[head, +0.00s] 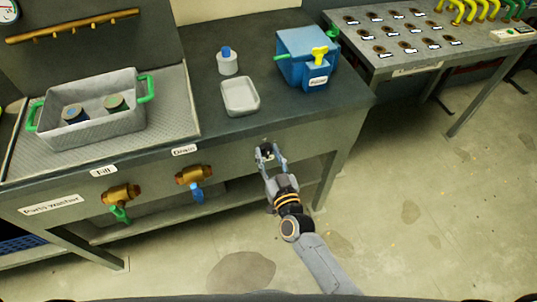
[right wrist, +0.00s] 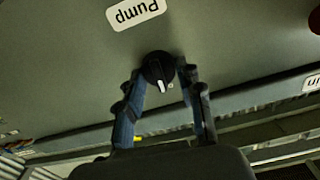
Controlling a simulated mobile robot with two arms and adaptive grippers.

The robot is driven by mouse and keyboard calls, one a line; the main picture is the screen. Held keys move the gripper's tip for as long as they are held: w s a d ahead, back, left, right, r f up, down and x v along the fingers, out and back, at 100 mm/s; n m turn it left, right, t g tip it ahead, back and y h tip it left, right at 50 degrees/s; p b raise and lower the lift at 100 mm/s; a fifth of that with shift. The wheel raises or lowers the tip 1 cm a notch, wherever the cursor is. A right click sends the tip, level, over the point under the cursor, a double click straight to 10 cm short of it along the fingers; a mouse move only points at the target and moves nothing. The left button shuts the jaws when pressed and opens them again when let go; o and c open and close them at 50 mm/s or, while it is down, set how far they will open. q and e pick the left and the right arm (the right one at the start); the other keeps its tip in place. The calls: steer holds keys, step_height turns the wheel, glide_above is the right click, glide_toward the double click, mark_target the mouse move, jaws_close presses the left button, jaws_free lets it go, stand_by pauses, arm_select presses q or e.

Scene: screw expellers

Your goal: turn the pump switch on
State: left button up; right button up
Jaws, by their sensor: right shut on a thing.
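The pump switch (right wrist: 158,70) is a round black knob with a white pointer line. In the right wrist view it sits on the grey front panel by a white "Pump" label (right wrist: 135,13). My right gripper (right wrist: 160,84) has its two fingers on either side of the knob, shut on it. In the head view the right gripper (head: 268,156) reaches the switch (head: 265,149) on the front of the parts washer, right of the "Drain" label (head: 184,150). The fingers partly hide the knob there. My left gripper is not in view.
The fill valve (head: 121,193) and drain valve (head: 194,174) stick out left of the switch. A grey basket (head: 90,136) with green handles stands in the sink. A white tray (head: 240,97) and a blue box (head: 307,60) stand on the counter. Open floor lies in front.

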steer(key=m, duration=0.5)
steer(key=shift+d+m, duration=0.1)
steer(key=shift+m, duration=0.2)
steer(key=m+b, duration=0.1)
steer(key=m, duration=0.4)
steer(key=shift+d+f, duration=0.1)
steer(key=shift+m+b, duration=0.3)
steer(key=shift+m, duration=0.1)
steer(key=o, duration=1.1)
steer(key=v, duration=1.2)
